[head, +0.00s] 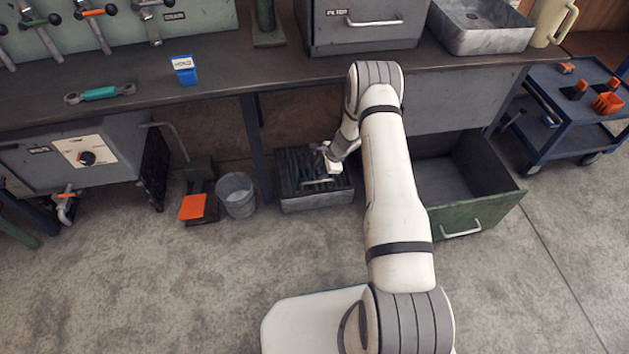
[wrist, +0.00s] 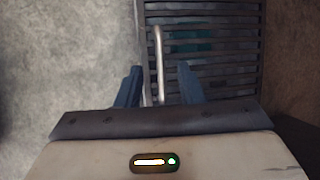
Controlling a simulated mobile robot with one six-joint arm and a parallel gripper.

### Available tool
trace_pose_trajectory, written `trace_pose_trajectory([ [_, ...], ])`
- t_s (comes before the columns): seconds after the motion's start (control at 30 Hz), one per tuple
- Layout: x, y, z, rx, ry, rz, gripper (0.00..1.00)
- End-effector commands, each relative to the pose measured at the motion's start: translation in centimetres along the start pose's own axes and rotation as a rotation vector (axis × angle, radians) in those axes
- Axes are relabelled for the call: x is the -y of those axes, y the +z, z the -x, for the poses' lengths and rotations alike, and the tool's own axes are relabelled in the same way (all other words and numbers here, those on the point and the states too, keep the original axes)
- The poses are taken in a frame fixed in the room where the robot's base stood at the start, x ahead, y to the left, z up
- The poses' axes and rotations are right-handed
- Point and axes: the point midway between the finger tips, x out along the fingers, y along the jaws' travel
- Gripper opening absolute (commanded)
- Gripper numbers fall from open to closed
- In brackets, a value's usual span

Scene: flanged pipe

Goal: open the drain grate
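The drain grate (head: 290,168) is a dark slatted cover on a low grey box on the floor under the bench. It looks shut, lying flat. In the wrist view its slats (wrist: 225,65) fill the upper middle and right. A pale bar handle (wrist: 158,50) stands near its edge and also shows in the head view (head: 316,182). My gripper (wrist: 159,84) is open, with one dark blue finger on each side of the handle and visible gaps to both. In the head view my gripper (head: 331,166) is low over the grate, partly hidden by my arm.
An open green drawer (head: 475,218) juts out right of my arm. A grey bucket (head: 236,194) and an orange pedal (head: 193,207) stand left of the drain. The bench (head: 220,85) overhangs it. Something teal (wrist: 190,45) shows beneath the slats. The front floor is clear.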

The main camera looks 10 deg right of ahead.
Motion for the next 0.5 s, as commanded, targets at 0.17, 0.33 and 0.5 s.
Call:
trace_pose_trajectory([
  [0.17, -0.2, -0.6, -2.8, -0.001, -0.001, -0.007, 0.34],
  [0.33, -0.2, -0.7, -5.3, -0.001, -0.002, -0.009, 0.34],
  [0.5, -0.1, -0.8, -6.8, -0.002, -0.004, -0.011, 0.34],
])
